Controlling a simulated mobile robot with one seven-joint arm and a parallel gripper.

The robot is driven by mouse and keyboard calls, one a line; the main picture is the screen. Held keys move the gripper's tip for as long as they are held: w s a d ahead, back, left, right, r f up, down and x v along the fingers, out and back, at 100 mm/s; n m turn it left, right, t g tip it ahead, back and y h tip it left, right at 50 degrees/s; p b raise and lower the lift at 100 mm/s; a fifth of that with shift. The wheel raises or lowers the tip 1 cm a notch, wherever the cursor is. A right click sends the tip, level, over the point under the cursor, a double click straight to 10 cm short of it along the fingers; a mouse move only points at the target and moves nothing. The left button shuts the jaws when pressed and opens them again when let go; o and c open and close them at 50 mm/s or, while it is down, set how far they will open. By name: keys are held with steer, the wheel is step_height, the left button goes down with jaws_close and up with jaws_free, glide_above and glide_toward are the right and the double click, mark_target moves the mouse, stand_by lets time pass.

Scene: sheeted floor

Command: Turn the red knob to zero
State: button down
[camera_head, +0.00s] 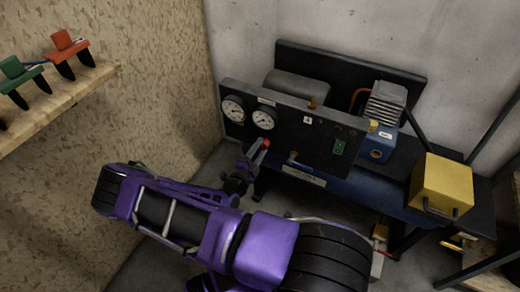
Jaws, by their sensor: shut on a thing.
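The red knob (265,144) shows as a small red tip at the lower left of the compressor's dark panel (290,125), below two round gauges. My gripper (258,155) is at the knob, reaching up to it from the lower left, and is shut on it. Only part of the knob shows, and its pointer and any zero mark are too small to read. My purple and black arm crosses the lower middle of the view.
The two gauges (233,108) sit at the panel's left. A yellow box (441,185) is at the right. A wooden shelf (60,100) with red (68,46) and green (19,74) clamps is at the left. Grey floor (108,274) shows below.

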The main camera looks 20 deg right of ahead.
steer(key=shift+n, duration=0.4)
steer(key=shift+c, duration=1.9)
jaws_free()
steer(key=v, duration=1.7)
steer(key=shift+s+p, duration=0.2)
steer(key=shift+p, duration=0.25)
steer(key=shift+a, duration=0.15)
